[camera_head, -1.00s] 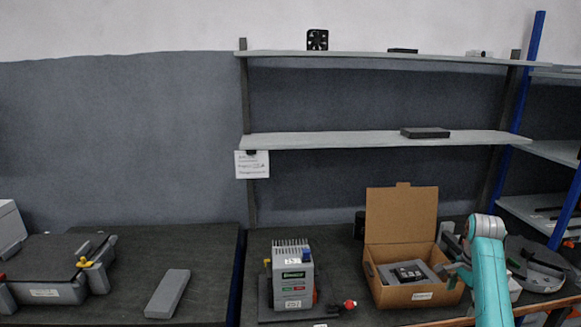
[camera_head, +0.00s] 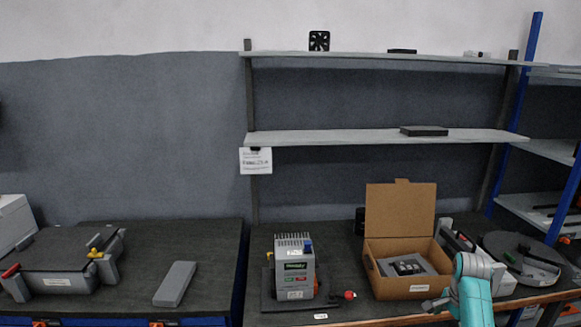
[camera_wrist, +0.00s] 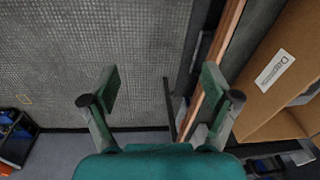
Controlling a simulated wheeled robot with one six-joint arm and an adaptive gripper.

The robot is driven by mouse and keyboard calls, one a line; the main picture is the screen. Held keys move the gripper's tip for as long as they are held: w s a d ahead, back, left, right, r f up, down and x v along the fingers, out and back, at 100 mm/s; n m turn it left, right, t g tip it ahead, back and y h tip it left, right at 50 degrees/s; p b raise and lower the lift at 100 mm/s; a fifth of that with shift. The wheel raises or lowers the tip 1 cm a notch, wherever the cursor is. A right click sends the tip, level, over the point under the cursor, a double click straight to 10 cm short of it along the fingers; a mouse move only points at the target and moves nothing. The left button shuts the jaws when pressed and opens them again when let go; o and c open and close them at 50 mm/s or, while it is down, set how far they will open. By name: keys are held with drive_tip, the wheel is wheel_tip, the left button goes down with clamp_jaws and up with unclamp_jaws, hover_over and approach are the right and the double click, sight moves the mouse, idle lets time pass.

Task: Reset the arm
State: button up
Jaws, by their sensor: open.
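My arm is teal and shows at the lower right of the head view, in front of the open cardboard box (camera_head: 405,288). My gripper (camera_wrist: 160,95) fills the lower middle of the wrist view, its two green fingers wide apart with nothing between them. In the head view its end (camera_head: 432,304) is small and sits by the table's front edge, below the box. The box's brown side with a white label also shows at the right of the wrist view (camera_wrist: 275,68). Dark grey inserts and a black part (camera_head: 408,267) lie in the box.
A grey device with a finned top (camera_head: 294,268) stands on the table left of the box, with a red knob (camera_head: 349,295) beside it. A round dark fixture (camera_head: 525,260) is at the right. Shelves (camera_head: 375,137) stand behind. A grey block (camera_head: 175,283) lies on the left table.

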drive_tip(key=s+a+f+n+t, duration=0.1)
drive_tip(key=s+a+f, duration=0.15)
drive_tip(key=f, duration=0.35)
drive_tip(key=s+a+f+n, duration=0.1)
drive_tip(key=a+f, duration=0.2)
drive_tip(key=f, duration=0.2)
drive_tip(key=s+a+f+n+t, duration=0.2)
drive_tip(key=s+a+f, duration=0.25)
drive_tip(key=s, duration=0.25)
drive_tip(key=s+a+f+n+t+h, duration=0.1)
drive_tip(key=s+a+f+n, duration=0.1)
drive_tip(key=s+a+f, duration=0.4)
drive_tip(key=s+a+f+n+t, duration=0.2)
drive_tip(key=s+a, duration=0.1)
drive_tip(key=s, duration=0.5)
drive_tip(key=s+a+r+n+t, duration=0.2)
drive_tip(key=s+a+r, duration=0.15)
drive_tip(key=s, duration=0.45)
drive_tip(key=s+a+r+n+t, duration=0.25)
drive_tip(key=s+r, duration=0.25)
drive_tip(key=s, duration=0.4)
drive_tip(key=s+a+r+n+t, duration=0.1)
drive_tip(key=s+r, duration=0.5)
drive_tip(key=r, duration=0.4)
drive_tip(key=s+a+r+n+t+y, duration=0.1)
drive_tip(key=s+a+r+n+t, duration=0.1)
drive_tip(key=s+r, duration=0.5)
wheel_tip(320, 180, up, 3)
drive_tip(key=shift+a+r, duration=0.15)
